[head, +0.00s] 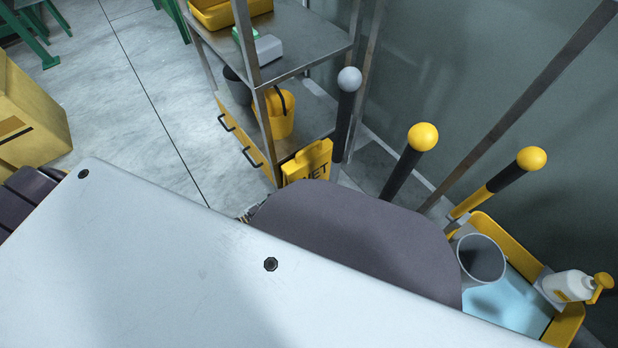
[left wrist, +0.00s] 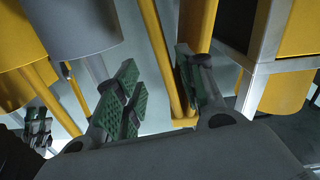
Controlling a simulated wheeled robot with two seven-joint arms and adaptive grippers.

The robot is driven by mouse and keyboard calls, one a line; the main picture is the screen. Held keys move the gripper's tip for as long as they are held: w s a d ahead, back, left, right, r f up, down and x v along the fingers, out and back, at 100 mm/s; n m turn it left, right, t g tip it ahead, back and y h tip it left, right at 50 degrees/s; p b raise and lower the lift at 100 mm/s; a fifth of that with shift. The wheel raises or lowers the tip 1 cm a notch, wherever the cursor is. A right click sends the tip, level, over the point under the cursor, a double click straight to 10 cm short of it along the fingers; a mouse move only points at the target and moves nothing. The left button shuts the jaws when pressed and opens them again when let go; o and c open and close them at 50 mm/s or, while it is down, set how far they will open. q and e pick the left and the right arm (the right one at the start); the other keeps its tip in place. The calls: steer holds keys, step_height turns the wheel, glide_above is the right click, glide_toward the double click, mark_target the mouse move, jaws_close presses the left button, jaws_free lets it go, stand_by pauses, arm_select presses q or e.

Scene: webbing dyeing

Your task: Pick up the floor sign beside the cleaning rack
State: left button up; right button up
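The yellow floor sign (head: 306,164), with "WET" in dark letters, stands upright beside the foot of the metal rack (head: 316,52) in the head view. Its lower part is hidden behind a grey-purple part of my body. In the left wrist view my left gripper (left wrist: 162,88) is open, its green-padded fingers apart. Yellow bars show between and behind the fingers; I cannot tell whether they belong to the sign or whether a finger touches one. A second, small gripper, seemingly my right one (left wrist: 38,128), shows at lower left; its opening is unclear.
A yellow bucket (head: 281,113) and a grey bucket (head: 237,86) stand on the lower shelf. Ball-topped posts rise right of the sign, one yellow-topped (head: 422,138). A yellow-rimmed cart (head: 520,251) stands at right. Open floor (head: 130,105) lies left of the rack.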

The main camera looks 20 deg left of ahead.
mark_target(305, 184)
arm_select(q)
steer(key=b+x, duration=0.1)
steer(key=x, duration=0.6)
steer(key=shift+s, duration=0.1)
arm_select(e)
steer(key=shift+w+a+f, duration=0.1)
steer(key=shift+a+f, duration=0.05)
steer(key=shift+f, duration=0.55)
arm_select(q)
steer(key=shift+w+d+b, duration=0.1)
steer(key=shift+w+b, duration=0.1)
steer(key=shift+b, duration=0.1)
steer(key=shift+f+b+x, duration=0.2)
steer(key=shift+b+x, duration=0.4)
steer(key=shift+x, duration=0.75)
steer(key=shift+b+x, duration=0.35)
steer(key=shift+x, duration=0.75)
arm_select(e)
steer(key=shift+w+a+f, duration=0.1)
steer(key=shift+a+f, duration=0.05)
steer(key=shift+f, duration=0.75)
arm_select(q)
steer(key=shift+w, duration=0.1)
jaws_close()
arm_select(e)
steer(key=shift+r, duration=0.15)
arm_select(q)
steer(key=shift+r, duration=0.15)
